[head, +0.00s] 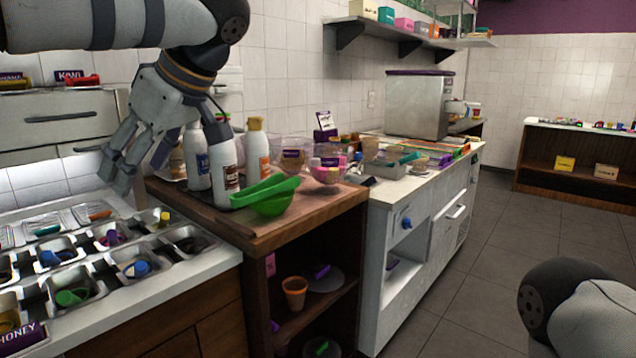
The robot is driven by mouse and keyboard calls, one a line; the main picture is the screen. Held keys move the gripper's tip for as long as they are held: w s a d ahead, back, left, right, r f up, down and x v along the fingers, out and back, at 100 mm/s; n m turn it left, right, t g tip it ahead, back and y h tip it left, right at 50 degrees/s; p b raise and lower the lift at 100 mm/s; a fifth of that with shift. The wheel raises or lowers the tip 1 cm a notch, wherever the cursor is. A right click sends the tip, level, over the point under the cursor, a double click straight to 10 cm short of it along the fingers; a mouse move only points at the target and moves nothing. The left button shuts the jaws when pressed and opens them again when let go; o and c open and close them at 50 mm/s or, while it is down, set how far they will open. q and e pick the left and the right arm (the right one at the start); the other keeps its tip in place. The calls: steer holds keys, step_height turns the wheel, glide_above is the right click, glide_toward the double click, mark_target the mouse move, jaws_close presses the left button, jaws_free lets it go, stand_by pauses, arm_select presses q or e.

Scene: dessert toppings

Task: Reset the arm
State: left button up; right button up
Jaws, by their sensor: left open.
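My left arm comes in from the upper left, and its gripper (127,168) points down, open, with nothing seen between its fingers. It is above the back of the metal topping bins (130,262) on the left counter and left of the squeeze bottles (224,165). One finger partly overlaps the bottle area in the picture. Part of my right arm (580,305) shows at the lower right; its gripper is out of the picture.
A green scoop-like tray (266,196) lies at the front of the wooden cabinet top (300,222). Clear bowls stand behind it. A white counter (396,190) with a steel machine (417,103) is farther right. The grey floor (490,245) is clear.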

arm_select(q)
steer(key=w+a+f+m+t+y, duration=0.1)
steer(key=w+f+m+t, duration=0.3)
steer(key=f, duration=0.8)
steer(key=w+a+f+m+t+y, duration=0.1)
steer(key=w+f+m+t+y, duration=0.1)
steer(key=w+f, duration=0.7)
steer(key=s+d+f+m+h, duration=0.25)
steer(key=s+f, duration=0.35)
steer(key=f, duration=0.4)
steer(key=s+d+f+m+h, duration=0.1)
steer(key=s+f+m+h, duration=0.25)
steer(key=s+f, duration=0.5)
steer(key=s+f+m+g+h, duration=0.2)
steer(key=s+f+g+h, duration=0.1)
steer(key=s+f, duration=0.7)
steer(key=s+f+g+h, duration=0.1)
steer(key=s+g, duration=0.6)
steer(key=s, duration=1.7)
steer(key=shift+s+f+m, duration=0.3)
steer(key=shift+m, duration=0.1)
arm_select(e)
steer(key=shift+w+f, duration=0.2)
steer(key=shift+w, duration=0.95)
arm_select(q)
steer(key=shift+w, duration=0.1)
